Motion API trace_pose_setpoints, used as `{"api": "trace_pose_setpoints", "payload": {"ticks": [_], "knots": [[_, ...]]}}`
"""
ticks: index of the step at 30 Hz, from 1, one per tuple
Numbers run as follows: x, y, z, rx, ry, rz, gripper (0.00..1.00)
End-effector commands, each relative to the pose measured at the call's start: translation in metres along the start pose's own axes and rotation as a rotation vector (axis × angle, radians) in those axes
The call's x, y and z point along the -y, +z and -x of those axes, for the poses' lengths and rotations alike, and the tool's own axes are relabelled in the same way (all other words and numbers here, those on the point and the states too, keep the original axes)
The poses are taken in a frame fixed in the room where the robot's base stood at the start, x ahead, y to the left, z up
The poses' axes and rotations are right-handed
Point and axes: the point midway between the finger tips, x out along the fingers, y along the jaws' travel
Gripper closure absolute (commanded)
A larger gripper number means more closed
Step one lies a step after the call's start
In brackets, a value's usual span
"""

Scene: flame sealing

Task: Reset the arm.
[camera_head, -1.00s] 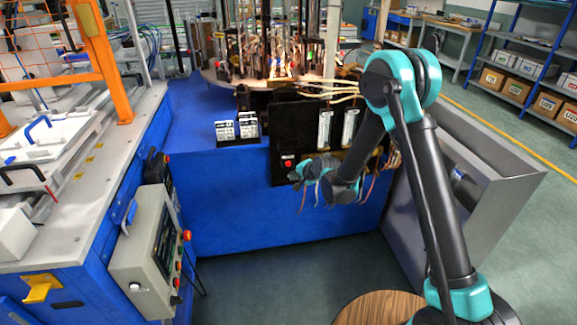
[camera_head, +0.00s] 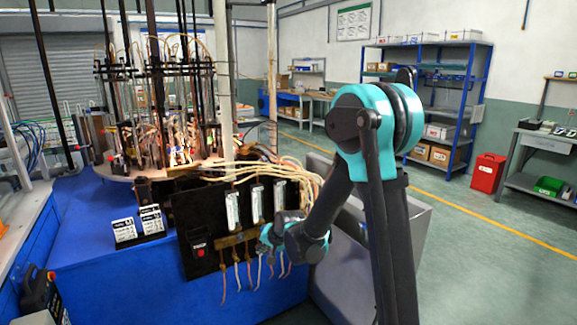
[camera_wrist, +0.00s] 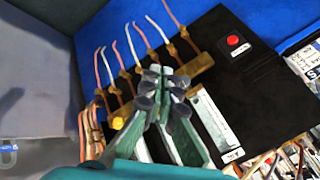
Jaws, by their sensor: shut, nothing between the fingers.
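My teal and dark-grey arm reaches down in the right half of the head view. My gripper (camera_head: 266,240) hangs in front of the black flow-meter panel (camera_head: 190,225) of the flame-sealing machine. In the wrist view my gripper (camera_wrist: 165,82) has its fingers together with nothing held. It appears over the panel's row of brass valves and thin hoses (camera_wrist: 138,42). A clear gap between the gripper and the panel cannot be judged. The panel's red button (camera_wrist: 233,40) shows in the wrist view at the upper right.
The blue machine table (camera_head: 90,205) carries the round carousel (camera_head: 112,172) and two small label cards (camera_head: 138,226). A grey metal cabinet (camera_head: 415,225) stands close behind my arm. Open green floor lies to the right, with a red bin (camera_head: 487,173) and shelves (camera_head: 440,100) beyond.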

Motion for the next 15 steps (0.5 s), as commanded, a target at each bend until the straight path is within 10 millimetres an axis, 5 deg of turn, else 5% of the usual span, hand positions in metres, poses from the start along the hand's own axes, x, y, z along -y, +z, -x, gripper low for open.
{"api": "trace_pose_setpoints", "payload": {"ticks": [8, 15], "knots": [[-0.094, 0.002, 0.099, -0.007, 0.15, 0.114, 1.0], [-0.171, 0.035, 0.17, 0.021, 0.276, 0.205, 1.0]]}}
